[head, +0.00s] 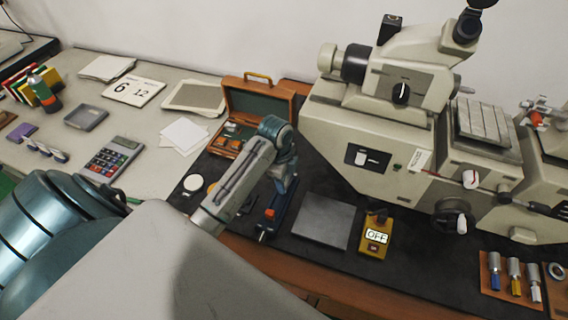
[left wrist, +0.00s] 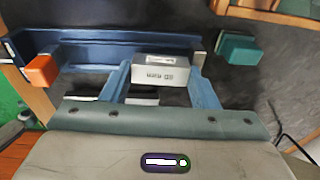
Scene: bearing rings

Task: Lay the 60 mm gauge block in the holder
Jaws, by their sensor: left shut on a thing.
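The gauge block (left wrist: 160,72) is a small light-grey block with printed marks too small to read for certain. My left gripper (left wrist: 159,84) is shut on it, with a blue finger at each side. The holder (left wrist: 100,50) is a long blue channel with an orange end piece (left wrist: 42,70); the block shows over its right part. I cannot tell whether the block touches the holder. In the head view my left arm reaches down over the holder (head: 277,203), and the wrist hides the block there. My right gripper is in neither view.
A wooden case (head: 262,98) stands open behind my left arm. A dark grey plate (head: 323,221) and a yellow box marked OFF (head: 376,236) lie to the right. A large measuring machine (head: 372,125) stands behind them. A teal piece (left wrist: 240,48) is right of the block.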

